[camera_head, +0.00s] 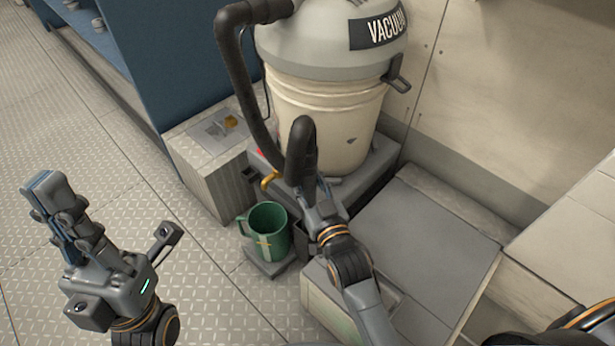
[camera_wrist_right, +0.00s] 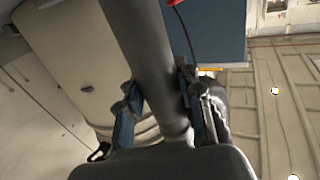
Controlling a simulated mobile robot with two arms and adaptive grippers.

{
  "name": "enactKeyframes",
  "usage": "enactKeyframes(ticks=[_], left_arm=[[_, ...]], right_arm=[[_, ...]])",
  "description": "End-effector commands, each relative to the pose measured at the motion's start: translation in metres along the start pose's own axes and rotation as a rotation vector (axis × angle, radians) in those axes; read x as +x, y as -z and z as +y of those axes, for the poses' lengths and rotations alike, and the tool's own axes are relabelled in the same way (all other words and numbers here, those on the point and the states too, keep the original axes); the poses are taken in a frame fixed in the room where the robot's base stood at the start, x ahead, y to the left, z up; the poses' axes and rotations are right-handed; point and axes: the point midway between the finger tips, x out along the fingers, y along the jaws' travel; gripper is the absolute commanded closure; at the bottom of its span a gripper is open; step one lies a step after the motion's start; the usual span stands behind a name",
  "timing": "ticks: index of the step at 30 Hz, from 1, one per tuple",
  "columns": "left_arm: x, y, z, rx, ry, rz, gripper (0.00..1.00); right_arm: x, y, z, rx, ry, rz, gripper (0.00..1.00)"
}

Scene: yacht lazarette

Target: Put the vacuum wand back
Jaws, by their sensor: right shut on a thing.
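The vacuum (camera_head: 330,110) is a cream drum with a grey lid, standing on a grey base. The dark vacuum wand (camera_head: 300,150) stands roughly upright in front of the drum, with a black hose (camera_head: 238,75) looping down from the lid beside it. My right gripper (camera_head: 308,195) is at the wand's lower part. In the right wrist view its fingers (camera_wrist_right: 158,100) lie on both sides of the wand (camera_wrist_right: 155,60). The wand's lower end is hidden by the gripper. My left gripper (camera_head: 52,200) is empty, over the floor at left; its finger gap is hard to judge.
A green mug (camera_head: 268,230) stands on a small pad just left of my right gripper. A yellow hook (camera_head: 270,178) is near the vacuum base. A ribbed box (camera_head: 205,165) stands at left of the base. A grey flat panel (camera_head: 425,245) lies at right. Floor at left is clear.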

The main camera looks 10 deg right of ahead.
Motion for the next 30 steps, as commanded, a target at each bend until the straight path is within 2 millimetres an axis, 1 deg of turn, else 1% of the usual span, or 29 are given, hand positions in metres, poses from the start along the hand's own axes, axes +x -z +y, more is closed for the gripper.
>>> enactKeyframes(ticks=[14,22,30], left_arm=[[-0.0014,-0.0004,0.0,0.0,0.0,-0.001,1.0],[0.0056,0.001,0.0,0.0,0.0,-0.001,1.0],[0.0054,0.0011,0.0,0.0,0.0,-0.001,1.0]], right_arm=[[0.0002,-0.0012,0.0001,0.001,0.0,0.004,0.96],[0.0002,-0.0009,0.0001,0.0,0.0,0.003,0.96],[0.0001,-0.0026,0.0002,0.0,0.0,0.004,0.96]])
